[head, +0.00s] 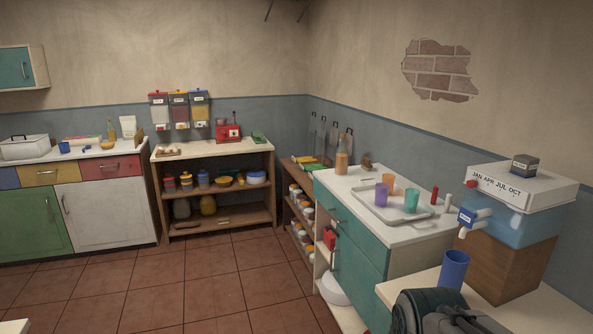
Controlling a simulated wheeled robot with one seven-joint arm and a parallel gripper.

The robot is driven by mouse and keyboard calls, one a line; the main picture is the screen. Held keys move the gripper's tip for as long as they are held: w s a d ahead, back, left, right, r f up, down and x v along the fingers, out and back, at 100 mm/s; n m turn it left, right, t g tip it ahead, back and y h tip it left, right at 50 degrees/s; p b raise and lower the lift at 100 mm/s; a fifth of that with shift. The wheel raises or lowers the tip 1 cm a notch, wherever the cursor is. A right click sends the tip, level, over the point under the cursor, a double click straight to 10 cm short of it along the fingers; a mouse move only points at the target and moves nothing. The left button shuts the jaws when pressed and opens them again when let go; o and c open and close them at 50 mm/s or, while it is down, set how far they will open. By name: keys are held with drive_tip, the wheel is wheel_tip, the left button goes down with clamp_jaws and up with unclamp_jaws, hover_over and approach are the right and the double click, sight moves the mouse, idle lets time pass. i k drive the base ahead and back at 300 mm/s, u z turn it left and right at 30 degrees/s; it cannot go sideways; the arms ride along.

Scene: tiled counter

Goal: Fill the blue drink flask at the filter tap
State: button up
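A blue open-topped vessel (453,268), which looks like the drink flask, is upright at the lower right. Its lower end is hidden behind my arm. It is just below and slightly left of the filter tap (467,228), a white spout with a blue label on the water filter (515,222). The filter has a white top and a clear blue tank. It rests on a wooden block. No water stream shows. My dark arm end (437,311) is in front of the vessel at the bottom edge. I cannot make out the fingers or whether they hold the vessel.
A grey tray (393,214) with purple, orange and teal cups is on the teal-fronted counter (353,262) behind. Red and white bottles stand between tray and filter. A small dark box (524,165) sits on the filter. The tiled floor (215,285) at left is clear.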

sight(465, 217)
drive_tip(key=z, duration=0.05)
drive_tip(key=k, duration=0.25)
drive_tip(key=u, duration=0.4)
drive_tip(key=i, duration=0.95)
drive_tip(key=z, duration=2.1)
